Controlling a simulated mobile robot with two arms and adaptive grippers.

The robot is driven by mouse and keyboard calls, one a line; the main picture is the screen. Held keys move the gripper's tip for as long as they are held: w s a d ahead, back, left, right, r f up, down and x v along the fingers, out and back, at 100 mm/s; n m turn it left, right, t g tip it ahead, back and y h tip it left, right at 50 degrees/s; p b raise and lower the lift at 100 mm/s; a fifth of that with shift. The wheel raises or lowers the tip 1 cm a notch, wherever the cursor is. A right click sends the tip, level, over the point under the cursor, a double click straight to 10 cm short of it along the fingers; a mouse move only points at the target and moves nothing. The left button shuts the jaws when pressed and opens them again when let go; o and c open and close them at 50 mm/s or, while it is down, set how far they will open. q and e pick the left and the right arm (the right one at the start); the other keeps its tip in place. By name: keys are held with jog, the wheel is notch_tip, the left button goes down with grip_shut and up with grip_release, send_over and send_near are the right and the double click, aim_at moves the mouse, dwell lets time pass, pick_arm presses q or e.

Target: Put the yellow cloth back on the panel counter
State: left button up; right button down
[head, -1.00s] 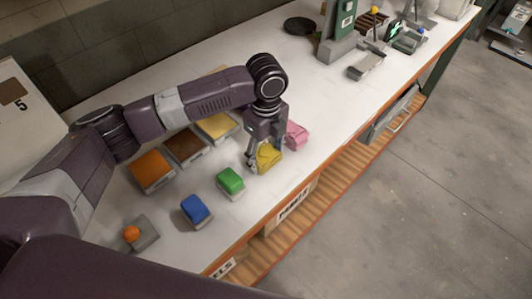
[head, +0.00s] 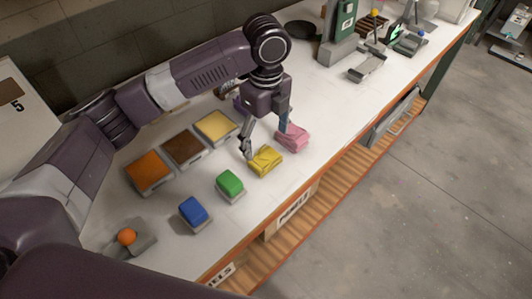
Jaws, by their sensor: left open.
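The yellow cloth (head: 265,161) lies folded on the white panel counter (head: 318,110), in a row between the green folded item (head: 230,183) and the pink cloth (head: 292,138). My left gripper (head: 265,141) is open just above and behind the yellow cloth. One finger is at the cloth's left side and the other is near the pink cloth. I cannot tell whether either finger touches a cloth. My right gripper is not in view.
A blue item (head: 193,212) is nearer in the row. Orange (head: 150,171), brown (head: 185,147) and yellow (head: 215,126) trays lie behind. An orange ball on a grey stand (head: 127,237) is at the near left. A green device (head: 343,25) stands toward the far end.

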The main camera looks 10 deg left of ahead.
pick_arm(q)
jog(key=shift+r, duration=2.35)
